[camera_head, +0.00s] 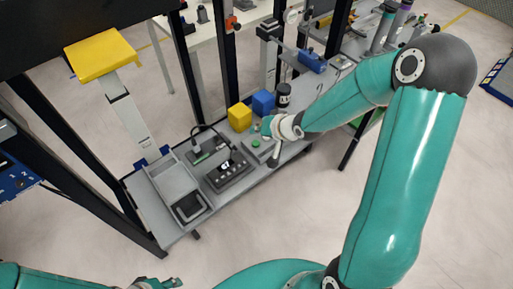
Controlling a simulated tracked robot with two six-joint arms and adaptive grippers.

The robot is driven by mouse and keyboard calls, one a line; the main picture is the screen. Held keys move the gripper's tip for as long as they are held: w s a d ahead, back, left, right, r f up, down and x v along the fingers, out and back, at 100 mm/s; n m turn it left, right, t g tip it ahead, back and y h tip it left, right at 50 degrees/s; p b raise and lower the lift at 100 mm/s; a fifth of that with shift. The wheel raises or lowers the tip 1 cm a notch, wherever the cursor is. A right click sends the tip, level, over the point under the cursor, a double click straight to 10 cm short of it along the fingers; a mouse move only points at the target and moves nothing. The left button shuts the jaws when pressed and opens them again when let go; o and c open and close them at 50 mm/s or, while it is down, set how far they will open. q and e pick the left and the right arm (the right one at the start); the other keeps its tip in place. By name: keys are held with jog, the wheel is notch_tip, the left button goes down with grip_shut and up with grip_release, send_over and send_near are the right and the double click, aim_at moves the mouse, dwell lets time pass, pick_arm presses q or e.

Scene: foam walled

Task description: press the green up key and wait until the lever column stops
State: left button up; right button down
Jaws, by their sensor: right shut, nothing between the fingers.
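A grey key box (259,148) with a round green key (256,143) sits on the long grey bench. My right gripper (267,127) is shut and empty, close beside the green key on its far side; I cannot tell whether it touches the box. A light grey column (128,115) with a yellow top plate (101,54) stands upright at the left; I cannot tell whether it is the lever column. My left gripper (166,283) shows only in part at the bottom edge, far from the bench, and its opening cannot be made out.
A yellow cube (240,117) and a blue cube (263,102) stand behind the key box, with a dark jar (283,94) to their right. A black lever box (228,171) and a grey tray (174,181) lie to the left. Black frame posts rise around the bench.

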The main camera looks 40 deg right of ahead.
aim_at(258, 143)
pick_arm(q)
jog(key=shift+f+b, duration=0.95)
jog(key=shift+f, duration=0.45)
pick_arm(e)
jog(key=shift+f, duration=1.6)
pick_arm(q)
jog(key=shift+f, duration=0.25)
pick_arm(e)
jog(key=shift+f, duration=0.35)
